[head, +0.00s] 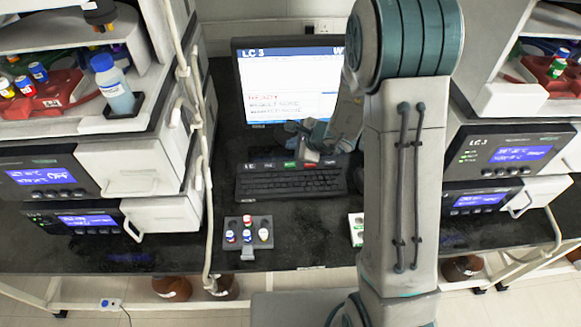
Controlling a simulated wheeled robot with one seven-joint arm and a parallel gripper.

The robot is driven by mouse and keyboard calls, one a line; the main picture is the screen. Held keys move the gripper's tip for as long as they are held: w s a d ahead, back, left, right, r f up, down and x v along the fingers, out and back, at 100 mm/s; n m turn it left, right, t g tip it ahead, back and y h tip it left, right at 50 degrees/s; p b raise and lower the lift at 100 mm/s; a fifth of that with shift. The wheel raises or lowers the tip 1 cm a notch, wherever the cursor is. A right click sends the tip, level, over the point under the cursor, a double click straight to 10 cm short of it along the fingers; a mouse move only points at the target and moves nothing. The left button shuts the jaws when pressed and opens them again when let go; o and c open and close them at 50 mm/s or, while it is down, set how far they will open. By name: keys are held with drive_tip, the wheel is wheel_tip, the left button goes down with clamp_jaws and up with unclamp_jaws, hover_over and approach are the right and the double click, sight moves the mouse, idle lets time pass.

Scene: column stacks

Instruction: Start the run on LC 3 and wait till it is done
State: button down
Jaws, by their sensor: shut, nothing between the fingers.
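The monitor (290,85) stands at the back of the bench and its screen is headed "LC 3". A red line on it seems to read "READY", with smaller lines below that I cannot read surely. The right part of the screen is hidden by my arm. The black keyboard (290,183) lies in front of the monitor. A green key (290,165) and a red-marked key show along its back edge. My gripper (310,156) is shut and empty, low over the keyboard's back edge near these coloured keys. I cannot tell whether it touches a key.
An instrument stack with a module marked "LC 3" (515,150) stands at right; another stack (55,178) stands at left. A small grey rack (248,222) with several capped vials sits before the keyboard. A white box (356,229) is partly behind my arm. A cable hangs left of the keyboard.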

drive_tip(key=b, duration=0.3)
hover_over(293, 166)
wheel_tip(293, 166, down, 4)
drive_tip(key=shift+f, duration=0.2)
drive_tip(key=shift+f+b, duration=0.65)
drive_tip(key=shift+b, duration=0.1)
drive_tip(key=shift+f, duration=0.15)
idle(1.0)
drive_tip(key=shift+f+b, duration=0.25)
drive_tip(key=shift+b, duration=0.5)
drive_tip(key=shift+f+b, duration=0.4)
drive_tip(key=shift+b, duration=0.2)
idle(0.3)
drive_tip(key=shift+r, duration=0.15)
drive_tip(key=shift+r+p, duration=0.45)
drive_tip(key=shift+r, duration=0.25)
drive_tip(key=shift+r, duration=0.1)
drive_tip(key=shift+r+p, duration=1.6)
drive_tip(key=shift+r, duration=0.8)
